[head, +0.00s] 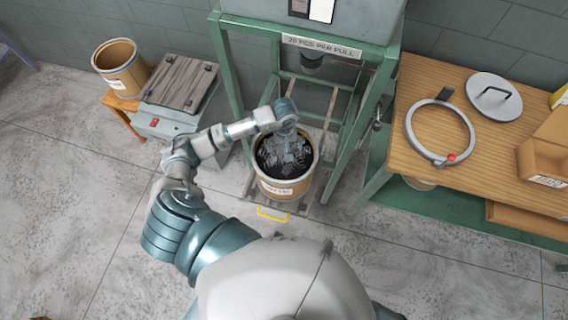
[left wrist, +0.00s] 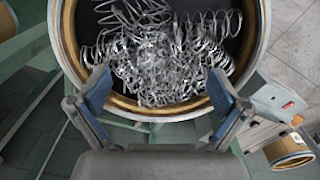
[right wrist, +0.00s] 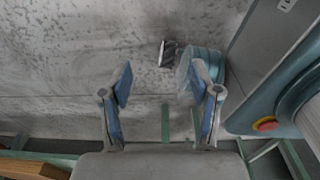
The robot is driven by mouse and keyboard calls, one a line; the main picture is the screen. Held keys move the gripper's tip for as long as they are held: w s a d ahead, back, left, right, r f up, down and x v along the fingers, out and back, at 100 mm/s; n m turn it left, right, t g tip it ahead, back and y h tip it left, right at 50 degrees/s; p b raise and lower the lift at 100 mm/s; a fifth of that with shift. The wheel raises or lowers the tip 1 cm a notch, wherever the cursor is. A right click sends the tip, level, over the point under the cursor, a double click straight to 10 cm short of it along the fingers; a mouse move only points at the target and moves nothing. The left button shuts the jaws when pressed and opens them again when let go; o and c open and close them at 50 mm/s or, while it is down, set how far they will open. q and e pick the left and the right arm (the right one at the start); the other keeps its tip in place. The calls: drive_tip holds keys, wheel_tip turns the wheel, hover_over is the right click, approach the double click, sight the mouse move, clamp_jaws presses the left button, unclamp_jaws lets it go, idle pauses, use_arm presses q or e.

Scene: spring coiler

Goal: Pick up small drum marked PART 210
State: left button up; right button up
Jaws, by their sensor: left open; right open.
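A small tan drum (head: 286,190) with a dark inside and a white label stands on the low base under the green-framed machine. The label's print is too small to read surely. Silvery coil springs (head: 278,155) lie in it. My left gripper (head: 290,140) is open and empty over the drum's mouth. In the left wrist view, its open fingers (left wrist: 158,95) overlap the near rim of the drum (left wrist: 66,45), with the springs (left wrist: 160,55) beyond. I cannot tell whether they touch the rim.
Another labelled drum (head: 122,68) stands on an orange stool at the left, beside a platform scale (head: 180,82). The machine's green legs (head: 232,75) flank the drum. A wooden bench (head: 415,85) at right holds a clamp ring (head: 412,137), a lid (head: 494,97) and cardboard bins (head: 545,160).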

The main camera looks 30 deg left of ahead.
use_arm(q)
wheel_tip(320, 180, down, 5)
drive_tip(key=shift+w+f+p, duration=0.15)
drive_tip(key=shift+p, duration=0.25)
drive_tip(key=c, duration=0.4)
drive_tip(key=shift+a, duration=0.1)
drive_tip(key=c, duration=0.8)
drive_tip(key=shift+w, duration=0.1)
drive_tip(key=c, duration=0.3)
use_arm(e)
drive_tip(key=shift+w+a+r, duration=0.2)
drive_tip(key=shift+r, duration=0.2)
drive_tip(key=shift+a, duration=0.1)
